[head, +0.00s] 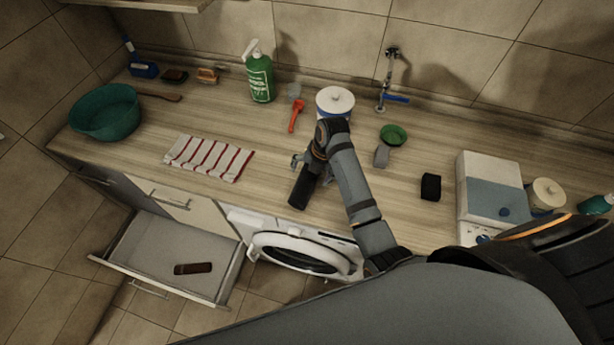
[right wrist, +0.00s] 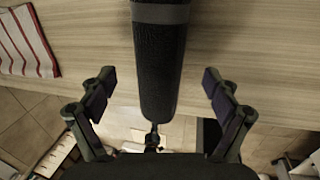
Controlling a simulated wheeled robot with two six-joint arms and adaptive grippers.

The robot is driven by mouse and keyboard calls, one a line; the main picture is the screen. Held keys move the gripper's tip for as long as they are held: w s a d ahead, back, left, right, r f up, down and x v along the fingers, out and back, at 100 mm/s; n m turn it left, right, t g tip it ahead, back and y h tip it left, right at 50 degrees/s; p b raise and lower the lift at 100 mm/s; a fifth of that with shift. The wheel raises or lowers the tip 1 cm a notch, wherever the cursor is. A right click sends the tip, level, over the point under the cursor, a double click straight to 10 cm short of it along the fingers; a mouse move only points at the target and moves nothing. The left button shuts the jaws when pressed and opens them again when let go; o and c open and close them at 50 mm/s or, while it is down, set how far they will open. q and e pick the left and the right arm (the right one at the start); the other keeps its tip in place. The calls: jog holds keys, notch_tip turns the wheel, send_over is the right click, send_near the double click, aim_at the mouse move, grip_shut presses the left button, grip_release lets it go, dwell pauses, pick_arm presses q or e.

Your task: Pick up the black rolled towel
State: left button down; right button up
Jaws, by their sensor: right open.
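The black rolled towel (head: 303,189) lies on the wooden countertop near its front edge, left of my right forearm. In the right wrist view the towel (right wrist: 160,60) is a dark cylinder with a grey band, pointing down the picture. My right gripper (head: 312,168) is at the towel's far part. In the right wrist view its open fingers (right wrist: 160,77) stand on either side of the towel, with a gap on both sides. The towel's far end is partly hidden by my wrist in the head view. My left gripper is not in view.
A striped cloth (head: 208,158) lies to the left. A green brush (head: 393,135), a black block (head: 431,187) and a white box (head: 490,187) are to the right. Below are an open drawer (head: 135,245) and washer door (head: 262,243).

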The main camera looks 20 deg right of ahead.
aim_at(308, 177)
jog(key=p+x, duration=0.1)
jog(key=x, duration=0.3)
jog(key=shift+a+f, duration=0.15)
jog(key=shift+a, duration=0.1)
jog(key=shift+s, duration=0.1)
jog(key=c, duration=1.3)
